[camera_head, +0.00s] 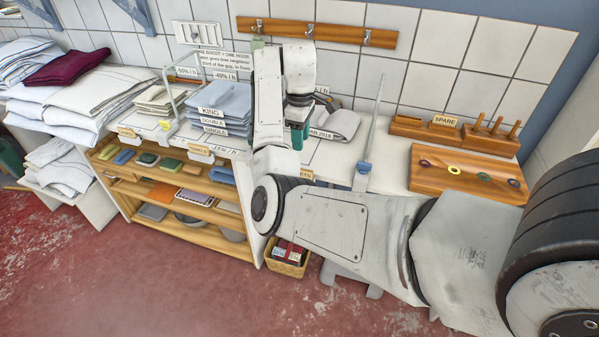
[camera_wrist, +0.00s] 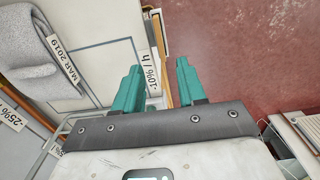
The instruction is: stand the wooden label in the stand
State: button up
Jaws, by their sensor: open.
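Several tan, wood-coloured labels sit along the front edge of the white worktop in the head view: one at the left (camera_head: 127,132), one with a white holder (camera_head: 200,151), and one partly behind my arm (camera_head: 306,174). I cannot tell which is the task's label, nor which holder is its stand. My gripper (camera_head: 299,136) points down over the worktop. In the wrist view its two teal fingers (camera_wrist: 160,88) are apart, with nothing held between them. A strip reading "-10% / h" (camera_wrist: 153,76) shows beyond and between the fingers, at the worktop's edge.
Folded linen stacks (camera_head: 225,103) and a grey folded cloth (camera_head: 337,125) lie on the worktop. Wooden shelves (camera_head: 180,204) and a basket (camera_head: 287,264) are below. The red floor is open in front.

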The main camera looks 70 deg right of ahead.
notch_tip(320, 180, down, 4)
jog(key=shift+d+f, duration=0.1)
jog(key=shift+d, duration=0.05)
jog(key=shift+w+f+p, duration=0.1)
jog(key=shift+f+p, duration=0.4)
jog(key=shift+f, duration=2.45)
grip_shut()
